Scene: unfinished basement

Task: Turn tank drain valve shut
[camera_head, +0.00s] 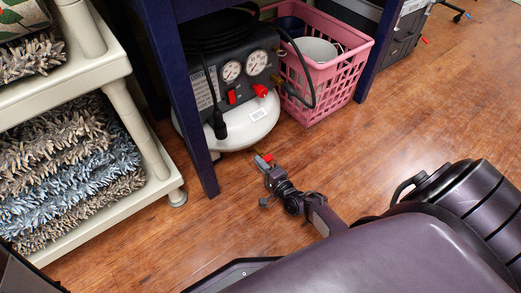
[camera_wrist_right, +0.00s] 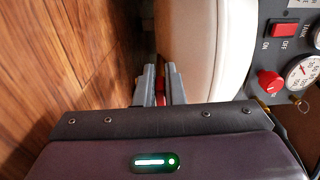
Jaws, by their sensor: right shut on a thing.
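The air compressor with its white tank (camera_head: 245,128) stands under a dark blue table. The small red drain valve handle (camera_head: 267,158) shows low at the tank's front. My right gripper (camera_head: 265,162) reaches it just above the floor and is shut on it. In the right wrist view, the red handle (camera_wrist_right: 160,88) sits between the two grey fingers (camera_wrist_right: 160,82), beside the white tank (camera_wrist_right: 193,50). The fingers hide most of the valve, and its turn angle cannot be told. My left gripper is not in view.
The compressor panel has gauges (camera_head: 231,71), a red switch (camera_wrist_right: 284,29) and a red knob (camera_wrist_right: 271,82). A blue table leg (camera_head: 193,110) stands left of the tank. A pink basket (camera_head: 325,75) is on the right, a cream shelf (camera_head: 105,215) on the left. The wooden floor in front is clear.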

